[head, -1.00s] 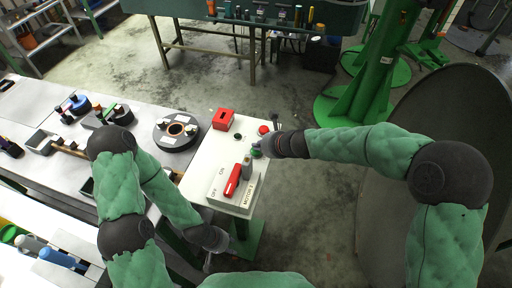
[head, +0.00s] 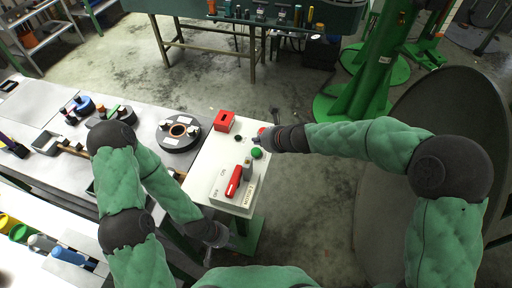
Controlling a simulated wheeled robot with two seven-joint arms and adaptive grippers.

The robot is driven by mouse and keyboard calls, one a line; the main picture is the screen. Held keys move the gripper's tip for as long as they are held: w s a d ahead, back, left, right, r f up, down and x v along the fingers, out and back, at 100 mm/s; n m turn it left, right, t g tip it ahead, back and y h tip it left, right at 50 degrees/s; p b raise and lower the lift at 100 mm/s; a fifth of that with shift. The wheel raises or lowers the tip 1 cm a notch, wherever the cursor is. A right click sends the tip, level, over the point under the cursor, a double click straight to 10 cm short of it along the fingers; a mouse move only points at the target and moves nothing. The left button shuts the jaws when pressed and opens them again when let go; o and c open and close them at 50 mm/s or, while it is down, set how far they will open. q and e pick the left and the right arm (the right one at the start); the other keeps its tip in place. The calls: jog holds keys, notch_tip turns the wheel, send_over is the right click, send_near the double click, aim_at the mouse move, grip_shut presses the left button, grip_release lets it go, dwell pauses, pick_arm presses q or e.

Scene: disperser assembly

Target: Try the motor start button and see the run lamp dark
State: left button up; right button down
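The white control panel (head: 216,158) stands at the right end of the bench. The green start button (head: 257,153) is on its right side, uncovered. A red button (head: 262,130) sits farther back, partly hidden by my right gripper. A small dark round piece (head: 238,138), perhaps the run lamp, shows no light. My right gripper (head: 257,140) is over the panel's right edge, between the green and red buttons. Its fingers are too small to read. My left gripper (head: 229,243) is low in front of the panel, pointing down, its fingers unclear.
A red lever switch (head: 234,181) marked ON and OFF sits on a raised block on the panel. A red box (head: 224,121) is at the panel's back. A dark round disc (head: 178,132) lies on the bench to the left. Floor right of the panel is open.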

jog(key=shift+r+p, duration=0.85)
jog(key=shift+r, duration=0.3)
jog(key=shift+f, duration=0.1)
